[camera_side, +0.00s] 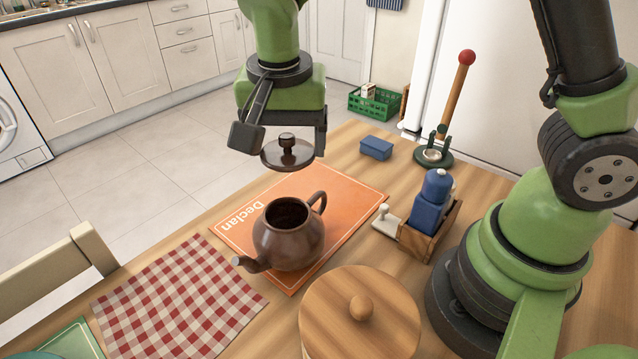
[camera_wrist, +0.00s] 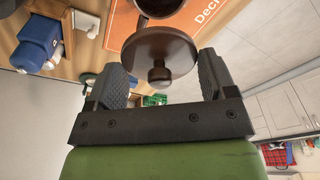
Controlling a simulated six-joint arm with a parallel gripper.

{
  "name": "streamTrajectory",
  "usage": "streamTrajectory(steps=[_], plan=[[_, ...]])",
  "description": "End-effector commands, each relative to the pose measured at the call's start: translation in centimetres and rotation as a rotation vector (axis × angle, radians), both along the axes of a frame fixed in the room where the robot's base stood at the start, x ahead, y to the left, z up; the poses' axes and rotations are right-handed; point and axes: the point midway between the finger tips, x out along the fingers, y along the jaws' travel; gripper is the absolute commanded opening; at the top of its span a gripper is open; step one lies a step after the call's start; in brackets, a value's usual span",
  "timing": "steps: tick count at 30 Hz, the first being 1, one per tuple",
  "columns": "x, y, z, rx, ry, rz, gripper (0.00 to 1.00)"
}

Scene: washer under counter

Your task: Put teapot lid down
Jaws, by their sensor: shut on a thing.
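The teapot lid (camera_side: 287,155) is a dark brown disc with a round knob on top. My gripper (camera_side: 283,140) is shut on it, with one finger at either side of the disc, and holds it level in the air. The wrist view shows the lid (camera_wrist: 150,48) between the fingers of my gripper (camera_wrist: 162,75). The brown teapot (camera_side: 290,242) stands upright and uncovered on the orange placemat (camera_side: 345,195), its spout toward the lower left. The lid is above the far part of the mat, beyond the teapot. The teapot's rim partly shows in the wrist view (camera_wrist: 160,8).
A round wooden lidded pot (camera_side: 345,325) stands in front of the teapot. A caddy with a blue mill (camera_side: 430,205), a blue box (camera_side: 376,147) and a red-topped stand (camera_side: 450,110) are to the right. A checked cloth (camera_side: 180,300) lies left. The mat's far part is bare.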

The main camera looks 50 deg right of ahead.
Motion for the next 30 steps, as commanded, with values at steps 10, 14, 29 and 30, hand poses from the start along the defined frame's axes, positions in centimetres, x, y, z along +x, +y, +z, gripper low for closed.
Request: streamTrajectory(steps=[10, 14, 29, 30], plan=[[1.2, -10.4, -4.9, 0.008, 0.012, -0.935, 0.54], [0.7, -13.4, -6.3, 0.001, 0.008, -1.213, 0.54], [0.0, -15.7, -12.8, -0.009, 0.006, -1.453, 0.54], [0.1, -15.7, -13.1, -0.008, 0.005, -1.452, 0.54]])
